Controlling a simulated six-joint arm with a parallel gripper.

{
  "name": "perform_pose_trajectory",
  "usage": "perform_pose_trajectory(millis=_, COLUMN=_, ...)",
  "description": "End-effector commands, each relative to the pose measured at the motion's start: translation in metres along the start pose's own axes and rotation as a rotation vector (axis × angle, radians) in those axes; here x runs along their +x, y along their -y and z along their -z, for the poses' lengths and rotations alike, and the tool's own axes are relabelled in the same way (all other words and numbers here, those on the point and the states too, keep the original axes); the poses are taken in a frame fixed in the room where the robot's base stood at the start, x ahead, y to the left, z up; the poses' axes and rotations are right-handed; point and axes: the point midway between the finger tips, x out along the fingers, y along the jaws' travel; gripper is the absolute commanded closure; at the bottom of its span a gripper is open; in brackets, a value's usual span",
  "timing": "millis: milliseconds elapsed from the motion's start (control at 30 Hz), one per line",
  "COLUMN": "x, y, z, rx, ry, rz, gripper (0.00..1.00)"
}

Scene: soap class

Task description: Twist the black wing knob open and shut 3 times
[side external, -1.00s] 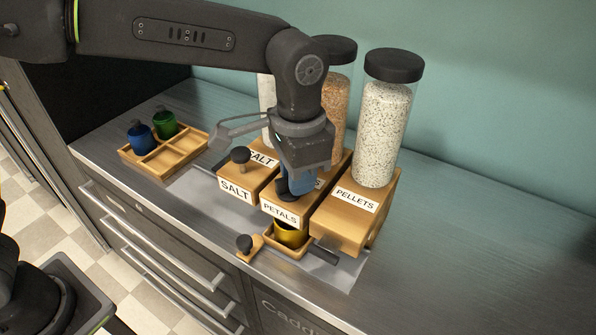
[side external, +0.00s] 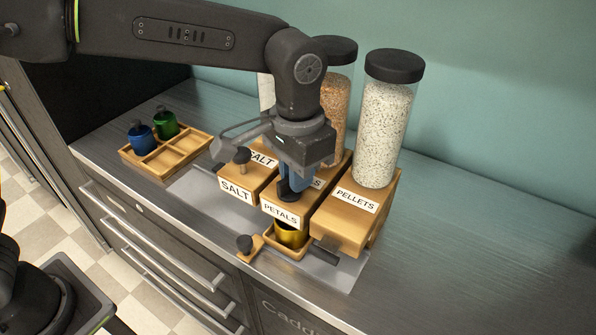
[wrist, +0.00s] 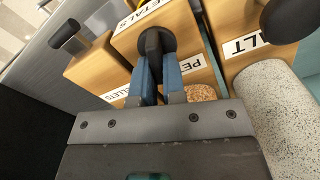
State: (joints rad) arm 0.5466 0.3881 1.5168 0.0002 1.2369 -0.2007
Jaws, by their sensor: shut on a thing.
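A gold tin (side external: 290,236) stands under the PETALS dispenser in a small wooden tray (side external: 284,250).
The SALT dispenser (side external: 236,190) with its own black knob (side external: 241,156) is close on the left. The PELLETS dispenser (side external: 356,201) with a tall jar (side external: 383,130) is close on the right. A wooden tray (side external: 175,163) with blue and green jars stands far left. The counter's right side is clear.

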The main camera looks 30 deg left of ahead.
Motion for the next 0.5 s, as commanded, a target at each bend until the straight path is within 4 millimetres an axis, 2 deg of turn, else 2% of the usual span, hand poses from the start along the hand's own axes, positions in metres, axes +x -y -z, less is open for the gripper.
perform_pose_trajectory(millis=500, x=-0.0004, y=0.0070, z=-0.0018, rx=-0.490, ry=0.000, rz=-0.001, gripper=1.00)
